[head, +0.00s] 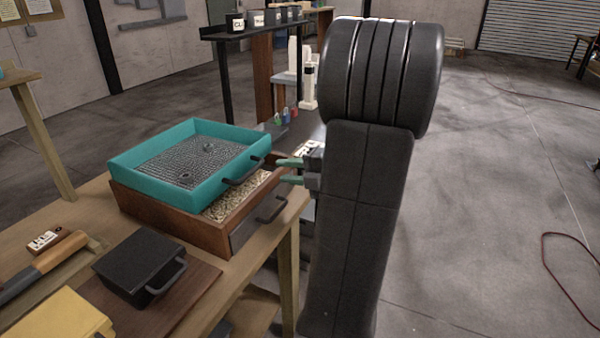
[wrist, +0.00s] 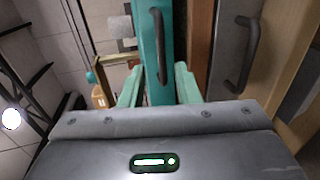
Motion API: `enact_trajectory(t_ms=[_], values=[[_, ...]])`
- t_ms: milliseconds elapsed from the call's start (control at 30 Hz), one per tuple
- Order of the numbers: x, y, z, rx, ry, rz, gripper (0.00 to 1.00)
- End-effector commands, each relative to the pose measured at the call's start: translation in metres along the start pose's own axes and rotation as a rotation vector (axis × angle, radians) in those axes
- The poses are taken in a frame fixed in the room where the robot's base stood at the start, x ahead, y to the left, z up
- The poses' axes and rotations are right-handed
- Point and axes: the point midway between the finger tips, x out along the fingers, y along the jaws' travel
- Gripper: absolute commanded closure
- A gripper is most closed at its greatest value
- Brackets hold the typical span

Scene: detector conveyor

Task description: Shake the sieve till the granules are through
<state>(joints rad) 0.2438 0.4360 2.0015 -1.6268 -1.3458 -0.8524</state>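The teal square sieve (head: 130,163) sits on top of a brown wooden box (head: 165,212), offset so a strip of the box shows at the right. A few dark lumps lie on its grey mesh (head: 165,160). Pale granules (head: 232,199) show in the uncovered strip of the box. My gripper (head: 285,171) is open and empty, to the right of the sieve's dark handle (head: 243,172) and apart from it. In the wrist view the sieve handle (wrist: 158,42) stands upright in line with the gap between my green fingertips (wrist: 159,70).
The box front has its own dark handle (head: 272,208). On the wooden table (head: 35,212) are a black lidded box (head: 137,260), a brush-like tool (head: 50,262) and a yellow block (head: 62,315). A dark shelf with several cups (head: 260,20) stands behind.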

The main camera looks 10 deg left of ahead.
Motion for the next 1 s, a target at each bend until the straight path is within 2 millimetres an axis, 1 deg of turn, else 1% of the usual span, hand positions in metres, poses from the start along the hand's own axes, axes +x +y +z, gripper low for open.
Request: enact_trajectory(t_ms=[33,100,300,1000], values=[[-0.008,0.000,0.001,0.000,-0.003,0.000,0.71],[-0.016,0.000,0.001,0.000,-0.003,0.000,0.71],[-0.028,0.000,0.000,0.000,0.000,0.000,0.71],[-0.030,0.000,0.000,0.000,0.001,0.000,0.71]])
